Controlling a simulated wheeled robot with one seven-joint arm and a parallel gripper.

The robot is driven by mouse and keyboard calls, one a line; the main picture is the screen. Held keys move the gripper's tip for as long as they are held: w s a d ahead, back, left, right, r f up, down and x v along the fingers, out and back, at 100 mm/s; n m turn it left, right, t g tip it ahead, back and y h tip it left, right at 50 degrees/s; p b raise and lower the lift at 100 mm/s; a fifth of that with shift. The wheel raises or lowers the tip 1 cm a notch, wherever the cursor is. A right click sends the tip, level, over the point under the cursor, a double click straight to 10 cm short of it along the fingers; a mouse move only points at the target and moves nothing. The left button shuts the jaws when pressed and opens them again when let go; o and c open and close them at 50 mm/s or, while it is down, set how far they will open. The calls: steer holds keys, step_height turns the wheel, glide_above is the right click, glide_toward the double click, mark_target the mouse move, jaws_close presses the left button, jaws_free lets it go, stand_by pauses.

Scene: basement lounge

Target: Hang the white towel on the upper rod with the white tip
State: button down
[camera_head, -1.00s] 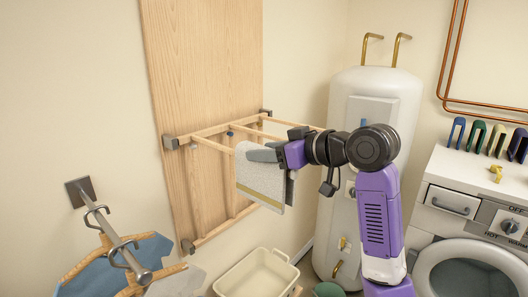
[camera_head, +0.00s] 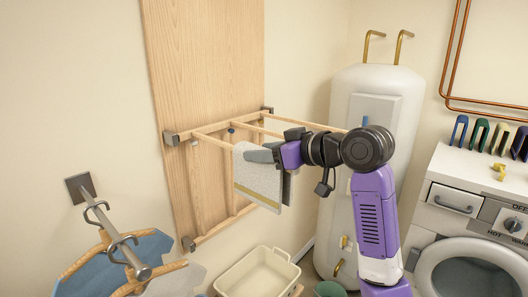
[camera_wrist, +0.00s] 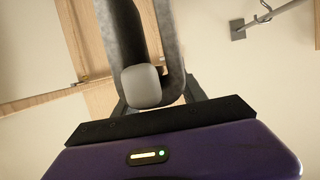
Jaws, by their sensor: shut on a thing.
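The white towel (camera_head: 258,180) has a yellow stripe near its lower edge and hangs folded from my gripper (camera_head: 262,154). My gripper is shut on the towel's top, in front of the wooden drying rack (camera_head: 205,130). A small pale tip (camera_head: 194,142) and a blue tip (camera_head: 231,129) show on the rack. The towel and gripper hide part of the rods, and I cannot tell whether the towel touches one. In the wrist view, a pale finger pad (camera_wrist: 142,86) shows against a dark grey shape that I cannot identify clearly.
A white water tank (camera_head: 345,200) stands right of the rack, close behind my arm. A cream basin (camera_head: 258,274) is below the towel. A metal wall rail (camera_head: 120,240) with hangers is at the lower left. A washing machine (camera_head: 470,215) stands at the right.

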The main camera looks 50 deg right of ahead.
steer(key=c, duration=0.6)
jaws_free()
steer(key=b+v, duration=0.1)
steer(key=v, duration=0.7)
